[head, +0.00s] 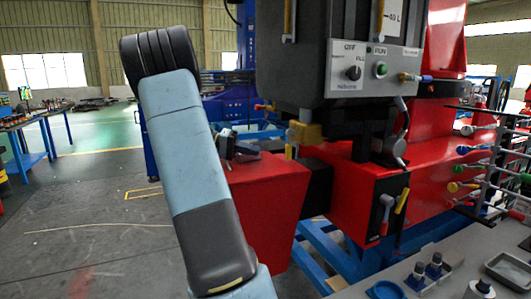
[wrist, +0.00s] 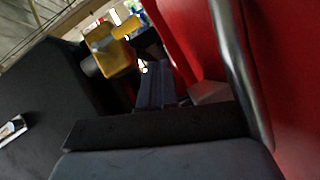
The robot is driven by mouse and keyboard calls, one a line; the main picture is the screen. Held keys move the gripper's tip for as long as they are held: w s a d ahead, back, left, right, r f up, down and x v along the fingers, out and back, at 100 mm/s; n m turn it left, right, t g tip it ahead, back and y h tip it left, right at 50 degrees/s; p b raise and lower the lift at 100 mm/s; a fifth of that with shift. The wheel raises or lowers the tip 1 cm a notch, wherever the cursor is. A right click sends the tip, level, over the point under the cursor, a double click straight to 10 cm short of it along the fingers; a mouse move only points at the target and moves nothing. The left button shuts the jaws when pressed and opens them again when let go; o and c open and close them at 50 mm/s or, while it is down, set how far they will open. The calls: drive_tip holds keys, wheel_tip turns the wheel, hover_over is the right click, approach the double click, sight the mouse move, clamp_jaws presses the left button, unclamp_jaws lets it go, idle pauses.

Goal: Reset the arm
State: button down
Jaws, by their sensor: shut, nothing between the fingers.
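My arm rises through the left middle of the head view, with light blue links and black joints. It bends at a black elbow near the top. I cannot make out my gripper in the head view. In the wrist view a dark bar and a grey-blue block cross the bottom, and I take the bar to be my gripper (wrist: 158,126). It appears shut and empty. A yellow fitting (wrist: 112,52) and a red surface (wrist: 285,75) are close ahead of it.
A grey control box (head: 355,70) with a switch and green button stands right of my arm. Below are red blocks (head: 265,200) on a blue frame (head: 325,255). A rack with coloured handles (head: 480,170) is at right. Open floor (head: 90,220) lies at left.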

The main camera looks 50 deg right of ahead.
drive_tip(key=shift+f+v, duration=0.2)
drive_tip(key=shift+v, duration=0.8)
drive_tip(key=shift+f+v, duration=0.2)
drive_tip(key=shift+v, duration=0.8)
